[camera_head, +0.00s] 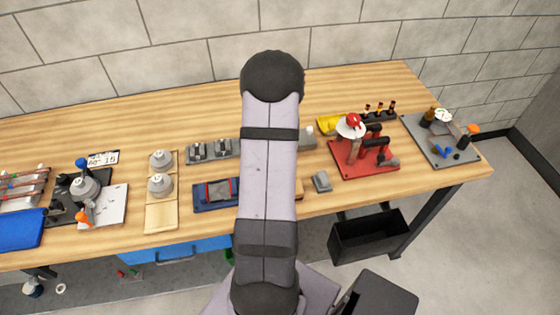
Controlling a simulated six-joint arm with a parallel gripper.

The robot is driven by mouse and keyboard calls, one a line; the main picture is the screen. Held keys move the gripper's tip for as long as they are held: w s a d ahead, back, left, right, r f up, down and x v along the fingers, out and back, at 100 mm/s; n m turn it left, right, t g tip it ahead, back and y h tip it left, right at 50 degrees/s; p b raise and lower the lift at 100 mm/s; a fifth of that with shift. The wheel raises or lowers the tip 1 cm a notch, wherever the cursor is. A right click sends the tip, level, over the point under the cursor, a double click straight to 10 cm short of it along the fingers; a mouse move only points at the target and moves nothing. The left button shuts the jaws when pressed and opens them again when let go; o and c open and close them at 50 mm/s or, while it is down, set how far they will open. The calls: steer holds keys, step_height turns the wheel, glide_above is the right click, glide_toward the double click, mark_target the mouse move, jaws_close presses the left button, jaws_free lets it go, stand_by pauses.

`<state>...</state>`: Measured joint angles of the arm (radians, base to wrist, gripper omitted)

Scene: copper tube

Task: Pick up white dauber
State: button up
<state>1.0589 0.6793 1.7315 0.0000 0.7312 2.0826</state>
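My arm stands upright across the middle of the head view, and my gripper is not seen. I cannot pick out the white dauber for certain. A small white-topped piece (309,131) shows just right of my arm, partly hidden by it. A white round top (443,115) sits on the grey mat (411,122) at the right. Both are too small to identify. My arm hides the middle of the table.
The wooden table (130,135) runs along a block wall. A red board (345,170) with tools, a dark rack (378,115), a wooden tray (160,218), a blue tray (203,206) and a blue cloth-like item (22,230) lie on it. A black bin (370,240) is below.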

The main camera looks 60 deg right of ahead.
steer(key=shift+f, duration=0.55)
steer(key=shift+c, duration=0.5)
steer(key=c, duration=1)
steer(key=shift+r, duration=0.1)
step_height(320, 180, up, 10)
steer(key=b, duration=0.3)
